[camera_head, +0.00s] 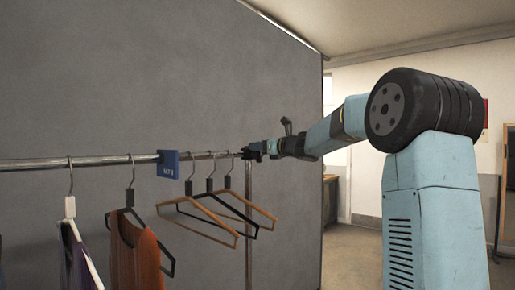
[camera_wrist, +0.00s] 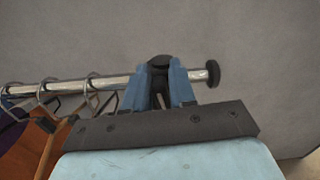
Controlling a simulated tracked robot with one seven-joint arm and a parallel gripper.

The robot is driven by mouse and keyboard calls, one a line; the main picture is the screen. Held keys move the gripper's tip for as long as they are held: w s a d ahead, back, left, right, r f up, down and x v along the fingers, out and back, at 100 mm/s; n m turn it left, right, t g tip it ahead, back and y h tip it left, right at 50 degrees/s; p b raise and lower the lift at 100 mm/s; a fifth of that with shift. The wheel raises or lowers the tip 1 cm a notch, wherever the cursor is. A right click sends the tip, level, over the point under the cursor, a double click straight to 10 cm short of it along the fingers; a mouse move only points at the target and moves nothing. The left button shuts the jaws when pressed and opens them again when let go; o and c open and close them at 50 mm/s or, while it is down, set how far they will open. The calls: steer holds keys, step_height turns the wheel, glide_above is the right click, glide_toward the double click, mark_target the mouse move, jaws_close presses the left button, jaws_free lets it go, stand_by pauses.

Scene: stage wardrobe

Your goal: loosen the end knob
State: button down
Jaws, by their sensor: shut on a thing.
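A dark knob (camera_wrist: 160,60) sits at the rail near its far end. In the wrist view my gripper (camera_wrist: 159,76) has its two blue fingers on either side of this knob and is shut on it. The fingers hide much of the knob and the rail behind it. In the head view my gripper (camera_head: 254,151) is at the right end of the rail, above the upright post (camera_head: 249,215). The knob is too small to make out there.
A metal rail (camera_head: 100,161) runs left with a blue sign (camera_head: 168,164). Bare hangers (camera_head: 215,205) hang close left of my gripper; an orange garment (camera_head: 135,255) hangs farther left. A black round end piece (camera_wrist: 213,73) caps the rail. A grey partition (camera_head: 200,70) stands behind.

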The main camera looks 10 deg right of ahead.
steer(key=n, duration=0.3)
steer(key=s+a+f+n, duration=0.1)
steer(key=n, duration=0.2)
steer(key=f+n, duration=0.1)
steer(key=n, duration=0.2)
steer(key=shift+s+a, duration=0.15)
steer(key=shift+a, duration=0.25)
steer(key=n, duration=0.4)
steer(key=shift+s+a+f, duration=0.1)
steer(key=shift+a+f, duration=0.05)
steer(key=shift+f, duration=0.2)
steer(key=shift+f+n, duration=0.2)
steer(key=shift+n, duration=0.75)
steer(key=shift+f+n, duration=0.2)
steer(key=shift+n, duration=0.75)
steer(key=c, duration=1)
jaws_free()
steer(key=shift+c, duration=0.2)
steer(key=shift+r, duration=0.1)
steer(key=v, duration=1.4)
